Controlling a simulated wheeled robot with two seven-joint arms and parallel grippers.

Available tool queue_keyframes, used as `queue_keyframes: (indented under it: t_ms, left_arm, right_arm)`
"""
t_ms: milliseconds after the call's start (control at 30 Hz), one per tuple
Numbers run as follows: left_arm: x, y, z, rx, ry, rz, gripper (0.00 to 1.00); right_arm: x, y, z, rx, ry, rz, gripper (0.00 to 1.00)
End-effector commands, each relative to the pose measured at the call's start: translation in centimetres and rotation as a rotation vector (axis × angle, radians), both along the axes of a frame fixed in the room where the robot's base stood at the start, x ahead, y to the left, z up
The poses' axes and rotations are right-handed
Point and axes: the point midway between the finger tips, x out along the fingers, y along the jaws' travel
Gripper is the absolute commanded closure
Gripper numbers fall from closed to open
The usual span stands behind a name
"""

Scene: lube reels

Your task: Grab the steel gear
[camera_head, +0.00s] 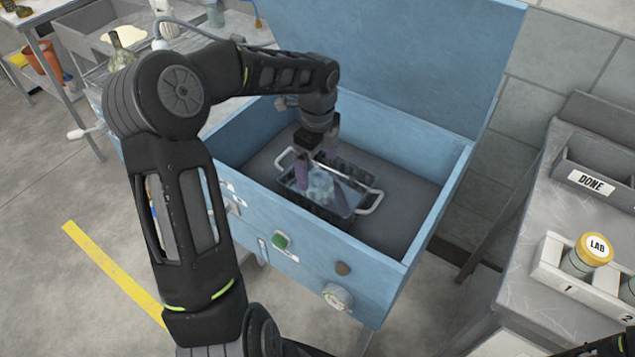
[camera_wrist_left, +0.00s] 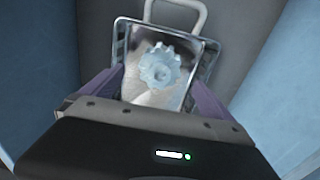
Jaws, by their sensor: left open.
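The steel gear (camera_wrist_left: 160,68) shows in the left wrist view as a pale bluish toothed ring with a dark centre hole. It lies in a metal basket (camera_wrist_left: 122,38) with light handles, and its surroundings look hazy, as if under liquid. In the head view the basket (camera_head: 368,203) sits inside the blue parts washer, and the gear is hard to make out there. My left gripper (camera_head: 322,180) points down over the basket with its purple fingers apart, one on each side of the gear. It looks empty. Whether the fingers touch the gear cannot be told.
The blue washer tub (camera_head: 432,222) surrounds the basket with walls on all sides, and its lid (camera_head: 400,60) stands open behind. On the right bench are a DONE bin (camera_head: 590,182) and a white holder (camera_head: 545,262) with a yellow-lidded LAB jar (camera_head: 594,248).

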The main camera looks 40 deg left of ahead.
Motion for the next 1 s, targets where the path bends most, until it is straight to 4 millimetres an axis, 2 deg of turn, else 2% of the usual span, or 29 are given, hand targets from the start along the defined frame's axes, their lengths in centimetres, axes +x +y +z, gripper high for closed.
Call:
queue_keyframes:
  t_ms: [300, 400, 1000]
  left_arm:
    - [-0.1, 0.0, -4.1, -0.001, 0.003, 0.0, 0.02]
    - [0.0, 0.0, -4.9, -0.001, 0.001, 0.0, 0.02]
    - [0.0, 0.0, -5.0, 0.0, 0.0, 0.0, 0.02]
  right_arm:
    - [0.0, 0.0, 0.5, 0.0, 0.0, 0.0, 1.0]
    - [0.0, 0.0, 0.5, 0.0, 0.001, 0.0, 1.0]
    - [0.0, 0.0, 0.5, 0.0, 0.001, 0.0, 1.0]
